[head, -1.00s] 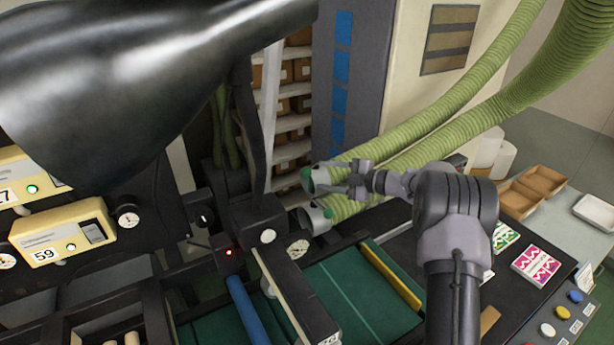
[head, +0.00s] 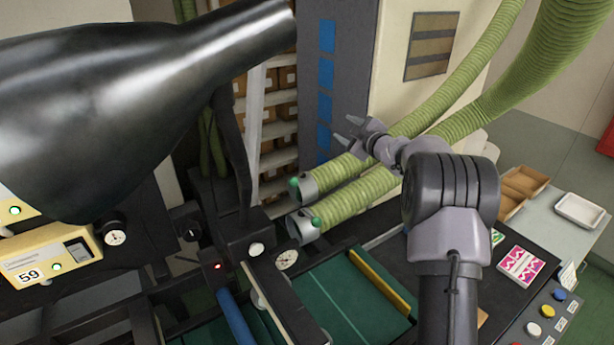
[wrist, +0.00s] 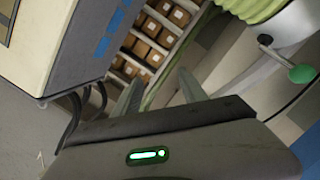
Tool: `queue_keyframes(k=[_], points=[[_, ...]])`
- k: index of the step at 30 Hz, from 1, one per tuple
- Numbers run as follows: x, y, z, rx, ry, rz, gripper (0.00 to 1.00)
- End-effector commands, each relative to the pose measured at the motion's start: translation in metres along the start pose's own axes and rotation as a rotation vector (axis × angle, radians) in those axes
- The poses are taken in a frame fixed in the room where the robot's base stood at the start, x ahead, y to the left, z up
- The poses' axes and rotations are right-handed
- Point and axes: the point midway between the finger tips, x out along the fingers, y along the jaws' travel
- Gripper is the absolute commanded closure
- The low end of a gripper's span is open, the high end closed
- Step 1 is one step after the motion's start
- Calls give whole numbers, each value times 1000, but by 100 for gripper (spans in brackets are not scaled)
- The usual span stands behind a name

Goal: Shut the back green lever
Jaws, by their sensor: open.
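Two pale green hoses end in grey metal collars, each with a green lever knob. The back green lever (head: 294,183) is on the upper, farther collar, and the front green lever (head: 316,221) is on the nearer one. My gripper (head: 346,129) is open and empty, above and to the right of the back collar, apart from both levers. In the wrist view, my gripper (wrist: 160,84) has its fingers spread with nothing between them. One green knob (wrist: 301,73) on a dark stem is at the right edge there; I cannot tell which lever it is.
The back hose (head: 440,90) runs behind my arm beside a cream cabinet (head: 410,70). A shelf of brown boxes (head: 285,105) stands behind. A large black glossy shape (head: 120,110) fills the upper left. A green table (head: 345,295) lies below.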

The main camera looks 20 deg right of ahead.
Motion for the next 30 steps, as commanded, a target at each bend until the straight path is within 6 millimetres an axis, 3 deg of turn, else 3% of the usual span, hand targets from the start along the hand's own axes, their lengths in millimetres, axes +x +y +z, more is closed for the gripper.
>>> queue_keyframes(k=[1, 2, 5, 8, 12, 15, 18, 23, 30], points=[[6, 25, -11, 90, -94, 71, 50], [7, 37, -12, 161, -164, 115, 50], [-1, 50, -16, 424, -392, 207, 50], [-20, 24, -36, 709, -613, 211, 50], [-53, -44, -90, 1047, -870, 89, 50], [-73, -82, -128, 1190, -988, -12, 50], [-84, -101, -148, 1258, -1046, -69, 50], [-77, -117, -140, 1272, -1064, -83, 50], [-43, -152, -103, 1269, -1065, -82, 50]])
